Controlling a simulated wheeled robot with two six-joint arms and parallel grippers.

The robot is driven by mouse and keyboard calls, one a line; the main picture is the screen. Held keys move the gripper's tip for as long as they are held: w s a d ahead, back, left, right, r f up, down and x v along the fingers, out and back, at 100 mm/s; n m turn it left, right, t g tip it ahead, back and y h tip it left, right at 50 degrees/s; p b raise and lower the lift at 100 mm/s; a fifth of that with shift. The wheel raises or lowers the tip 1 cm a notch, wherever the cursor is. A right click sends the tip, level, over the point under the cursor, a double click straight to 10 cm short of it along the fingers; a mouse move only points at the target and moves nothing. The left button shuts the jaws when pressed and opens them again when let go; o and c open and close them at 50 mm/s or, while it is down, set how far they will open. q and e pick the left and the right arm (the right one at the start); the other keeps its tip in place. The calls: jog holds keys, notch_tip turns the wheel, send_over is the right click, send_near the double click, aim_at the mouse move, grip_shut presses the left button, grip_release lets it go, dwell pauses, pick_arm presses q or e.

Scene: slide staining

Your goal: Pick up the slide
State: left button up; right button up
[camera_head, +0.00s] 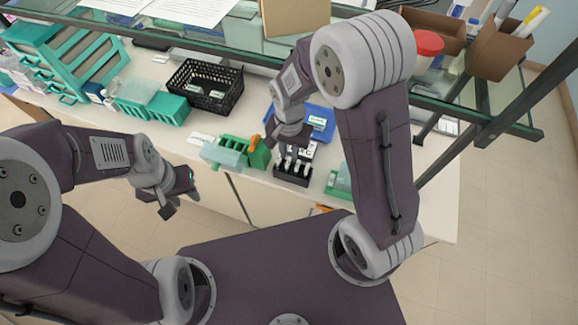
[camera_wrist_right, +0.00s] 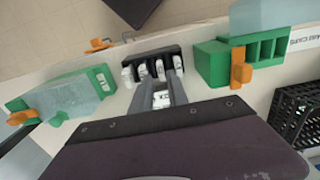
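A black rack (camera_head: 293,173) stands near the bench's front edge; it also shows in the right wrist view (camera_wrist_right: 152,56). Several upright white-ended pieces (camera_wrist_right: 143,71), which look like slides, stand in it. My right gripper (camera_wrist_right: 160,80) points at the rack with its two fingers apart and a gap between the tips. A small white thing (camera_wrist_right: 161,98) shows between the fingers; I cannot tell whether it is a slide. In the head view my right wrist is just above and behind the rack. My left gripper (camera_head: 180,197) is open and empty, off the bench's front edge.
Green boxes stand on either side of the rack: one with slots (camera_wrist_right: 265,50) and one with a pale cover (camera_wrist_right: 72,98). A black wire basket (camera_head: 206,84), a blue tray (camera_head: 318,121) and a teal container (camera_head: 168,108) lie behind. A glass shelf (camera_head: 200,48) overhangs the back.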

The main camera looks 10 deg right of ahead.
aim_at(288, 160)
notch_tip(288, 160, down, 4)
jog(key=shift+s+a+f+p, duration=0.15)
jog(key=shift+p, duration=0.15)
jog(key=shift+f, duration=0.35)
grip_shut()
jog(key=shift+r, duration=0.1)
jog(key=shift+r, duration=0.45)
notch_tip(288, 160, up, 27)
jog(key=shift+p, duration=0.35)
